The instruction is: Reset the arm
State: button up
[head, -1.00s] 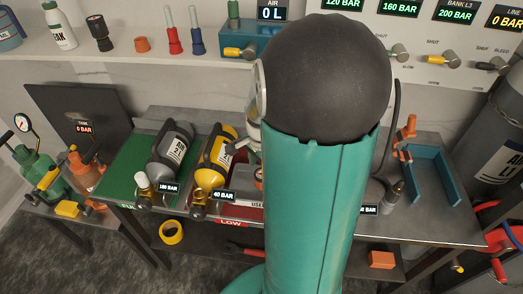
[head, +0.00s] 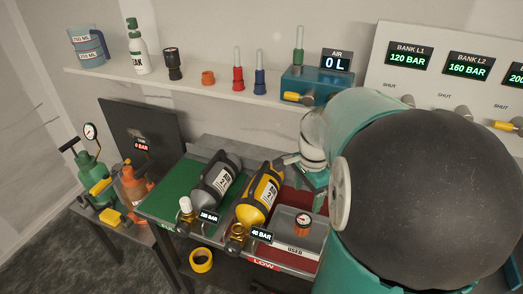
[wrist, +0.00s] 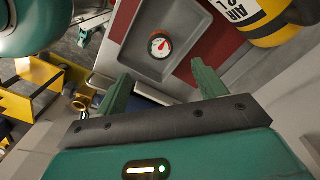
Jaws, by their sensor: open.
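My gripper (wrist: 162,84) is open in the wrist view, with its two green fingers apart and nothing between them. Past the fingertips lies a grey tray (wrist: 128,52) with a small red-needled gauge (wrist: 160,45). In the head view my arm fills the right side, its big dark joint close to the camera. The arm's far end hangs near the yellow cylinder and the tray, and the fingers are mostly hidden there.
The yellow cylinder (head: 262,190) and grey cylinder (head: 218,180) lie on the bench, left of the grey tray (head: 296,222) marked USED. A shelf (head: 150,83) with bottles and coloured tools runs behind. A gauge panel (head: 436,85) stands at right.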

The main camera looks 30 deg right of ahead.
jog(key=s+a+r+n+t, duration=0.2)
jog(key=a+r+n, duration=0.3)
jog(key=a+n, duration=0.4)
jog(key=s+a+r+n+t, duration=0.2)
jog(key=a+r+n, duration=0.3)
jog(key=a+n, duration=0.5)
jog(key=shift+s+a+r+t, duration=0.35)
jog(key=shift+a+t, duration=0.45)
jog(key=shift+a, duration=1.05)
